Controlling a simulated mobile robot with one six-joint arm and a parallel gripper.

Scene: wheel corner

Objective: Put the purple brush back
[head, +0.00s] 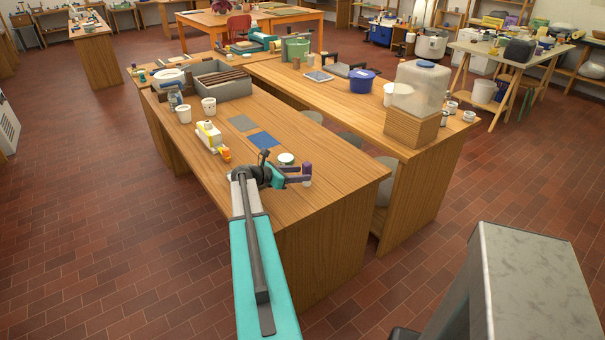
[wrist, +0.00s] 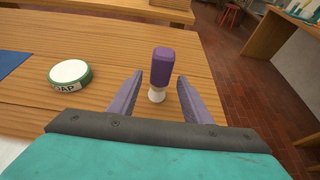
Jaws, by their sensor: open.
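My gripper (wrist: 155,88) is open, with one purple finger on each side of the brush's lower part in the picture. I cannot tell whether either finger touches it. In the head view, my gripper (head: 299,174) is low over the table beside the brush.
A round green and white soap tin (wrist: 70,75) stands left of the brush. A blue mat (head: 263,140), a grey mat (head: 242,122), a white and yellow item (head: 209,136) and cups (head: 209,106) lie further left and back. The table's right edge is clear.

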